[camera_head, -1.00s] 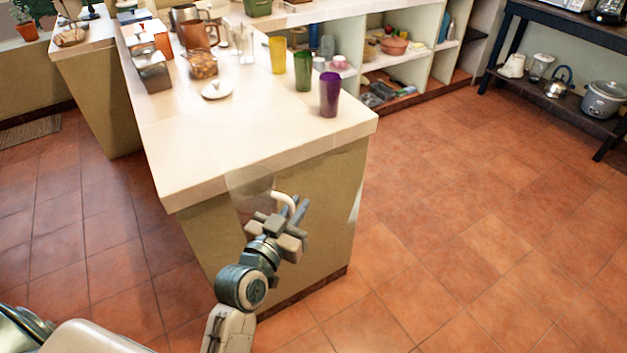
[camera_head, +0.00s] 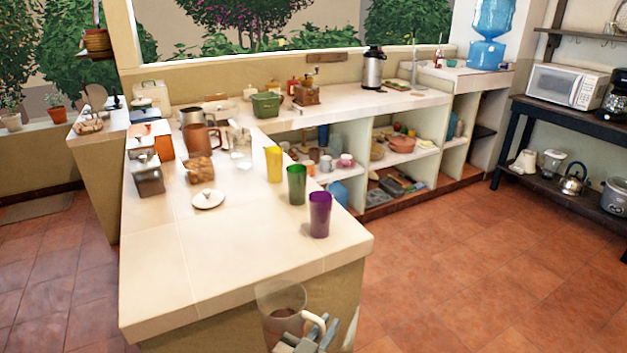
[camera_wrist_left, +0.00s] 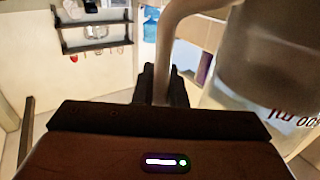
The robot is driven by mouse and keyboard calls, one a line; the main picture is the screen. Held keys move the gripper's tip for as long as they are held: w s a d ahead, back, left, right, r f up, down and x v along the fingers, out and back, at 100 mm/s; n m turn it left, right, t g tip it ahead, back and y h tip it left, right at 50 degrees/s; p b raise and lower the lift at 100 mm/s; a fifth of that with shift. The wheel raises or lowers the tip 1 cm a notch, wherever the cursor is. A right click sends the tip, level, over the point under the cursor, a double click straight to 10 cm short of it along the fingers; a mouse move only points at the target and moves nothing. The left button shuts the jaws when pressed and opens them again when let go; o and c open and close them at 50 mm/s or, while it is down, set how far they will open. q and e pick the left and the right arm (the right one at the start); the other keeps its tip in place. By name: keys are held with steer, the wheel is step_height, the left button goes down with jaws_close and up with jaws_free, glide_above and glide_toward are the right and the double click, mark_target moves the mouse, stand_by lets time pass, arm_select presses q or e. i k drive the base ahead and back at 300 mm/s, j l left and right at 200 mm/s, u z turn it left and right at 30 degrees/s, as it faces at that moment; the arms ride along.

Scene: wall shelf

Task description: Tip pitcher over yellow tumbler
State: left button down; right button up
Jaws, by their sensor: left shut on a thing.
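The yellow tumbler (camera_head: 274,164) stands upright on the counter, farthest back of a row with a green tumbler (camera_head: 297,185) and a purple tumbler (camera_head: 319,214). A clear pitcher (camera_head: 281,298) with a pale handle is at the counter's front end, below the tabletop's near edge in the picture. My left gripper (camera_head: 314,330) is shut on its handle, and the pitcher looks roughly upright. In the left wrist view the handle passes between the fingers (camera_wrist_left: 161,88), and the pitcher's see-through body (camera_wrist_left: 270,70) fills the right side. Its contents are unclear. My right gripper is out of view.
The pale counter (camera_head: 240,265) has bare room at its near end. A white saucer-like dish (camera_head: 208,199), a brown jug (camera_head: 203,138) and metal-sided boxes (camera_head: 148,176) stand left of the tumblers. Open shelves (camera_head: 365,180) lie behind; tiled floor (camera_head: 480,270) is clear at right.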

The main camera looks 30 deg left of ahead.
mark_target(273, 154)
steer(key=i+l+z, duration=0.1)
steer(key=i+z, duration=0.25)
steer(key=i, duration=0.2)
steer(key=i+j+z, duration=0.1)
steer(key=i+z, duration=0.5)
steer(key=i, duration=0.95)
steer(key=i+u, duration=0.5)
steer(key=i+l+u, duration=0.1)
steer(key=i+u, duration=0.2)
steer(key=u, duration=0.2)
steer(key=i+u, duration=0.15)
steer(key=u, duration=0.3)
steer(key=i+u, duration=0.15)
steer(key=u, duration=0.3)
steer(key=i+u, duration=0.15)
steer(key=u, duration=0.3)
steer(key=i+l+u, duration=0.1)
steer(key=u, duration=0.35)
steer(key=i+l+u, duration=0.1)
steer(key=l+u, duration=0.2)
steer(key=u, duration=0.15)
steer(key=i+l+u, duration=0.2)
steer(key=u, duration=0.2)
steer(key=i+l+u, duration=0.15)
steer(key=l+u, duration=0.2)
steer(key=i+l+u, duration=0.1)
steer(key=l+u, duration=0.15)
steer(key=u, duration=0.15)
